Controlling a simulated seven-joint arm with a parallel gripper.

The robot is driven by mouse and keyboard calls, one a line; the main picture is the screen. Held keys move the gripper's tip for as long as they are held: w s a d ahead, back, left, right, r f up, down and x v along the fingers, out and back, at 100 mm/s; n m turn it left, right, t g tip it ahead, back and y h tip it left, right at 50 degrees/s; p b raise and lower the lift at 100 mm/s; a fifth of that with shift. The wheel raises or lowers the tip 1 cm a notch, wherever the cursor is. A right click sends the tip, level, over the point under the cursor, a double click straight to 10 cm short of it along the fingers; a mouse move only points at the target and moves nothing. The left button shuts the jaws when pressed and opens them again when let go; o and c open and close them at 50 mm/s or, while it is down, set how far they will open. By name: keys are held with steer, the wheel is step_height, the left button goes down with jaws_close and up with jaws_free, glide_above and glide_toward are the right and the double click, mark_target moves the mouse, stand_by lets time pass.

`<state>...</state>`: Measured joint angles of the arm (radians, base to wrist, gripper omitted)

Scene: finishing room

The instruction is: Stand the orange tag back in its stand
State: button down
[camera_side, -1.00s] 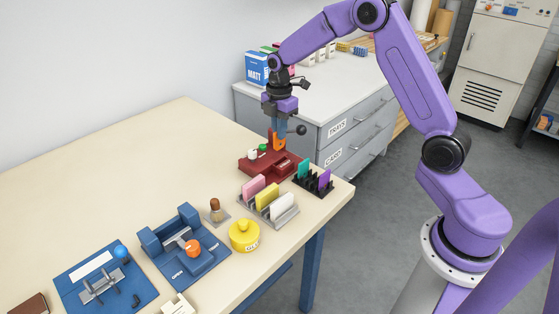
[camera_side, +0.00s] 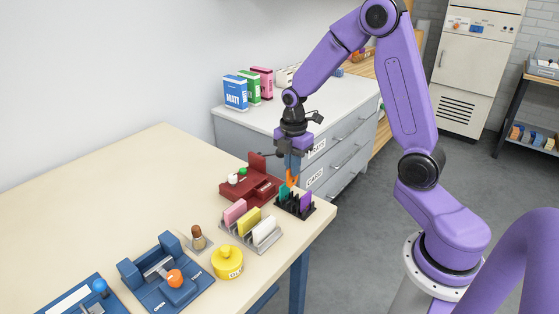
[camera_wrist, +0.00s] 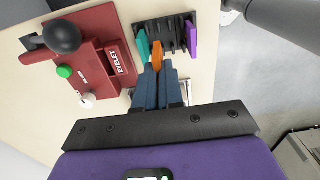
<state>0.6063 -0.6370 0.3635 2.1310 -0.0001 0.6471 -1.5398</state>
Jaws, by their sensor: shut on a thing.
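My gripper (camera_side: 292,166) is shut on the orange tag (camera_side: 292,179), which points downward from the fingertips. The tag is over the black slotted stand (camera_side: 290,209), close beside the teal tag (camera_side: 284,192). The purple tag (camera_side: 306,200) stands at the other end of the stand. In the wrist view, my fingertips (camera_wrist: 157,74) grip the orange tag (camera_wrist: 156,54) just right of the teal tag (camera_wrist: 143,46), with the stand (camera_wrist: 166,24) beyond. I cannot tell whether the tag's lower edge is in a slot.
A red eyelet press (camera_side: 240,190) with a black ball knob (camera_wrist: 63,37) stands left of the stand. A grey rack (camera_side: 262,244) of pink, yellow and white tags is in front, near a yellow pot (camera_side: 227,262). A grey drawer cabinet (camera_side: 340,150) stands behind.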

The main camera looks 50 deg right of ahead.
steer(key=shift+s+f, duration=0.2)
steer(key=shift+f, duration=0.8)
steer(key=shift+s+f, duration=0.15)
steer(key=shift+f, duration=0.8)
steer(key=shift+s+f, duration=0.2)
steer(key=shift+f, duration=0.8)
steer(key=shift+f, duration=0.6)
steer(key=c, duration=1.5)
jaws_free()
steer(key=shift+c, duration=0.2)
steer(key=shift+r, duration=0.1)
step_height(320, 180, up, 11)
